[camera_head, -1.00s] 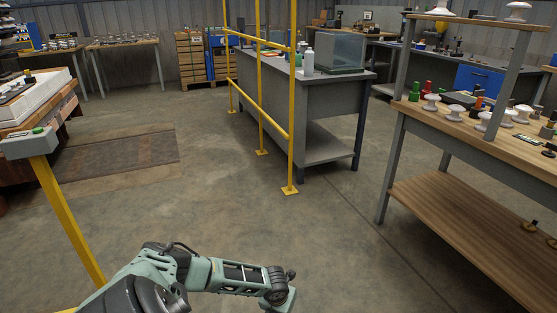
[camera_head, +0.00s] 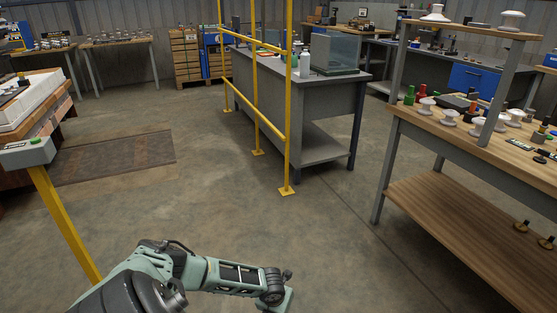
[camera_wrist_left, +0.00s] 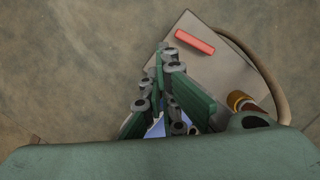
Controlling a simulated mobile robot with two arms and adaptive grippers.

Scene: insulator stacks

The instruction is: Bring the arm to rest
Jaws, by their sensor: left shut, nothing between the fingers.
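My left arm (camera_head: 230,276) lies folded low at the bottom of the head view, over bare floor. Its gripper fingers cannot be made out there. In the left wrist view my left gripper (camera_wrist_left: 168,62) has its green fingers together with nothing between them. It touches no object of the room that I can see. My right arm and gripper are in neither view.
A wooden workbench (camera_head: 440,204) with several white insulators stands at right. A yellow railing (camera_head: 287,150) stands before a grey bench (camera_head: 330,108) with a glass tank (camera_head: 335,53). A grey box on a yellow post (camera_head: 28,152) is at left. The middle floor is clear.

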